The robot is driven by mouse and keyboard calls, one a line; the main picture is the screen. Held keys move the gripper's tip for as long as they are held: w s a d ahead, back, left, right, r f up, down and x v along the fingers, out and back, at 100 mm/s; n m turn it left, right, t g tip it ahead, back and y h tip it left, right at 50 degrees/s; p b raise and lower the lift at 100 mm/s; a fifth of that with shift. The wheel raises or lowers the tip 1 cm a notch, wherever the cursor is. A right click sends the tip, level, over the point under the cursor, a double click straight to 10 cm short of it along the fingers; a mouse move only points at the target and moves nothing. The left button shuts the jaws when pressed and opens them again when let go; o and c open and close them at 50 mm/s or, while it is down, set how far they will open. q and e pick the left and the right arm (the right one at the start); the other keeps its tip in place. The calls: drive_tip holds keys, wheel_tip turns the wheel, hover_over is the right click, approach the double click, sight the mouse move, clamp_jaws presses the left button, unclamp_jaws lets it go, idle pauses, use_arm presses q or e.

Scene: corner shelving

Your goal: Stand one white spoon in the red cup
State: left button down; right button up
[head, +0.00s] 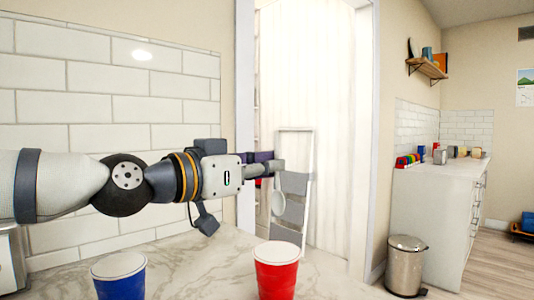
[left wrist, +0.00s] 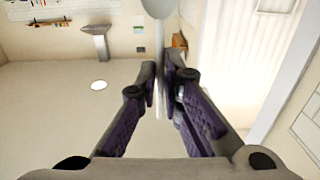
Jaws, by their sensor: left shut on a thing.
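The red cup (head: 277,272) stands upright on the marble counter at the bottom middle of the head view; its lower part is cut off by the frame. My left gripper (head: 272,166) is shut on a white spoon (head: 278,202), above the cup. The spoon hangs below the fingers with its bowl down, apart from the cup's rim. In the left wrist view the spoon (left wrist: 158,8) shows between the purple-padded fingers (left wrist: 160,75), its bowl at the top edge. My right gripper is not in view.
A blue cup (head: 120,278) stands on the marble counter (head: 200,262) to the left, below my left arm. A white step ladder (head: 296,185) leans behind the gripper. A metal bin (head: 405,265) and a white cabinet (head: 430,215) stand farther right.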

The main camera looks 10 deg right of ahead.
use_arm(q)
wheel_tip(320, 180, down, 13)
drive_tip(key=b, duration=0.3)
drive_tip(key=shift+r, duration=0.2)
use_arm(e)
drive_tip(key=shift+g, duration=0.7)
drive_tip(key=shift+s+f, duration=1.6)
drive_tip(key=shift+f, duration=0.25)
use_arm(q)
drive_tip(key=c, duration=1.7)
unclamp_jaws()
drive_tip(key=shift+w, duration=0.1)
drive_tip(key=shift+o, duration=0.2)
drive_tip(key=v, duration=1.2)
